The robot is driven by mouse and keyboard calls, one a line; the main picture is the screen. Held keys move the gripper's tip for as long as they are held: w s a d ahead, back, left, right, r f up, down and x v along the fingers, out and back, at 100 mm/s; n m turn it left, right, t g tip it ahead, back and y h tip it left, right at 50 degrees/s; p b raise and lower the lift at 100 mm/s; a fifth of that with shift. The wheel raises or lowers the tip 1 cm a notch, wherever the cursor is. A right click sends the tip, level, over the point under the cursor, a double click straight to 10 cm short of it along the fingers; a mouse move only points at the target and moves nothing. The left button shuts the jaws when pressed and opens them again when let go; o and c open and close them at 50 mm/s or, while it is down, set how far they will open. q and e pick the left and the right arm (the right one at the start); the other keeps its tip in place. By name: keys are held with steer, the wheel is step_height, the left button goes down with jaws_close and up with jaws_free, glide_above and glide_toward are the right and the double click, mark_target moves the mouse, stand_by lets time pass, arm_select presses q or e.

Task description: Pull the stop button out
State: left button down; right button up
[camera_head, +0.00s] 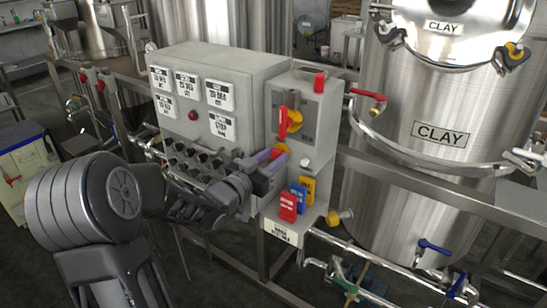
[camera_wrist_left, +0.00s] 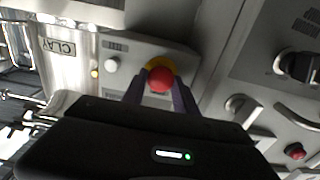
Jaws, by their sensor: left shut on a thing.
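The stop button is a red mushroom knob (camera_wrist_left: 160,79) on a yellow base (camera_wrist_left: 161,63), on the grey side panel of the control cabinet. My left gripper (camera_wrist_left: 158,88) has its two purple-grey fingers on either side of the red knob and is shut on it. In the head view the left gripper (camera_head: 272,163) reaches in from the left, and the button (camera_head: 281,149) shows only partly behind its fingers. My right gripper is not in view.
The cabinet front (camera_head: 205,125) has several black knobs and label plates. A steel tank marked CLAY (camera_head: 440,180) stands at right, with pipes and valves below.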

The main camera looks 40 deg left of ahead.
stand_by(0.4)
arm_select(q)
steer(key=shift+s+f+b, duration=0.1)
steer(key=shift+s+b, duration=0.4)
steer(key=shift+b, duration=0.05)
steer(key=c, duration=1)
jaws_free()
steer(key=shift+s, duration=0.1)
steer(key=shift+o, duration=0.2)
steer(key=shift+s, duration=0.1)
steer(key=s, duration=0.7)
steer(key=shift+s+b, duration=0.3)
steer(key=shift+b, duration=0.1)
steer(key=shift+d, duration=0.1)
